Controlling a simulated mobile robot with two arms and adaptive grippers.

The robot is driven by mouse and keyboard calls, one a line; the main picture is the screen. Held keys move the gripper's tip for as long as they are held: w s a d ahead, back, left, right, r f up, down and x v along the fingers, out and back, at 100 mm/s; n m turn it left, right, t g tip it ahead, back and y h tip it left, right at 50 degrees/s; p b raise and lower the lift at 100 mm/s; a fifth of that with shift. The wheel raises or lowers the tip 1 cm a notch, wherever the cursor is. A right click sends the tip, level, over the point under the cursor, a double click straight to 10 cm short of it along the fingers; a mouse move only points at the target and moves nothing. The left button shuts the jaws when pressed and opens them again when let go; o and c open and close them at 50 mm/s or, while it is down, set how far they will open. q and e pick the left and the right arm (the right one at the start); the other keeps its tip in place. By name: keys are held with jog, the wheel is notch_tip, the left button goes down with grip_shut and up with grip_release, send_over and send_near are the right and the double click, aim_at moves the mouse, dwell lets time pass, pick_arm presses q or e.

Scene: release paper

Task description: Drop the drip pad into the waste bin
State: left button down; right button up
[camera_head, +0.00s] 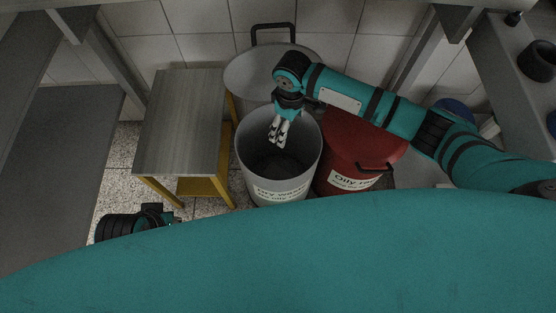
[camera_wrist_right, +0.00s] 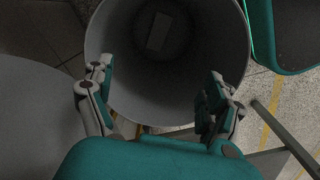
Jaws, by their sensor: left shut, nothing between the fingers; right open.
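The waste bin (camera_head: 242,158) is a round grey open bin with a "Dry waste" label, standing on the floor in the middle of the head view. Its inside wall fills the upper middle of the right wrist view (camera_wrist_right: 112,70). A pale flat rectangle, apparently the drip pad (camera_wrist_right: 159,32), lies inside the bin, apart from my fingers. My right gripper (camera_head: 277,140) hangs over the bin's mouth, pointing down; in the wrist view its fingers are wide apart and empty (camera_wrist_right: 158,100). My left gripper (camera_head: 168,216) is at the lower left, shut and partly hidden by my body.
A red bin (camera_head: 375,150) labelled "Oily rags" stands right of the waste bin. A grey-topped stool (camera_head: 185,120) with yellow legs stands left. A shelf (camera_head: 60,150) is at far left.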

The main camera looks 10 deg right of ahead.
notch_tip(320, 180, up, 12)
dwell(0.6)
dwell(0.4)
